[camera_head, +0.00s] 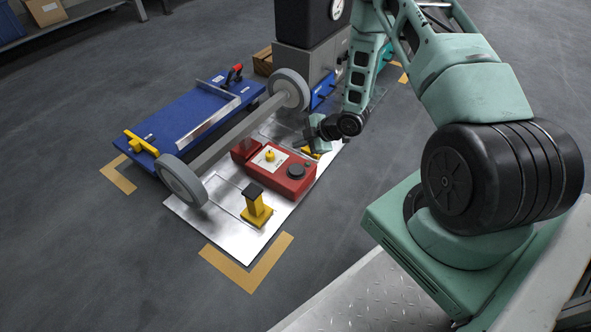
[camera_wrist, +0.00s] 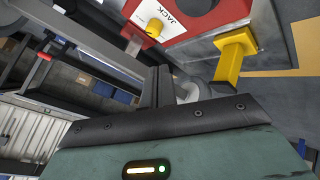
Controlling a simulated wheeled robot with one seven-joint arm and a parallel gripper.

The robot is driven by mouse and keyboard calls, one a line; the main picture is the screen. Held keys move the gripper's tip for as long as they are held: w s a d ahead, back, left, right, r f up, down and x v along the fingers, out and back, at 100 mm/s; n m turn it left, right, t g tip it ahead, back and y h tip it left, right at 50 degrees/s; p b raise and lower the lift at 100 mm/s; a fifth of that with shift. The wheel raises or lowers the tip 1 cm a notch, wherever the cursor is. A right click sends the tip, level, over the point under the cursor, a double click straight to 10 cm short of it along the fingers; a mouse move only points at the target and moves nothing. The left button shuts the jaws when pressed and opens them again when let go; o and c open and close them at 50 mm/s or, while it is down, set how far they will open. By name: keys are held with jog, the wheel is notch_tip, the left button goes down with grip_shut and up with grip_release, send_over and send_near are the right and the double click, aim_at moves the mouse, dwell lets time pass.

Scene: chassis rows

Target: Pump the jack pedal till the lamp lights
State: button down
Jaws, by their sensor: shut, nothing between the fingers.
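The red jack box (camera_head: 285,172) lies on a silver plate by the wheeled axle. Its top carries a white label, a yellow knob (camera_head: 269,155) and a dark round disc (camera_head: 297,171). The wrist view shows the box with "JACK" lettering (camera_wrist: 172,20) and its yellow knob (camera_wrist: 155,27). I cannot tell which part is the pedal or the lamp, and no lit lamp shows on the box. My gripper (camera_head: 302,144) is low beyond the box, near a partly hidden yellow stand (camera_head: 316,154). Its fingers (camera_wrist: 162,88) are shut and empty; contact is unclear.
A yellow stand with a dark top (camera_head: 255,206) stands on the silver plate (camera_head: 222,228) in front. The axle (camera_head: 235,130) with two grey wheels lies beyond the box, beside a blue bench (camera_head: 180,115). A grey cabinet with a gauge (camera_head: 310,45) rises behind. Open floor lies left.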

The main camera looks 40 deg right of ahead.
jog(key=b, duration=0.6)
send_over(295, 168)
jog(key=s, duration=0.2)
jog(key=f, duration=0.7)
jog(key=shift+w+d, duration=0.25)
jog(key=shift+d, duration=0.1)
jog(key=shift+f+b, duration=0.45)
jog(key=shift+f, duration=0.45)
jog(key=shift+f, duration=0.1)
jog(key=shift+f, duration=0.3)
jog(key=shift+f+b, duration=0.7)
jog(key=shift+f, duration=0.3)
dwell(1.2)
jog(key=shift+r, duration=0.1)
jog(key=shift+r+p, duration=1.3)
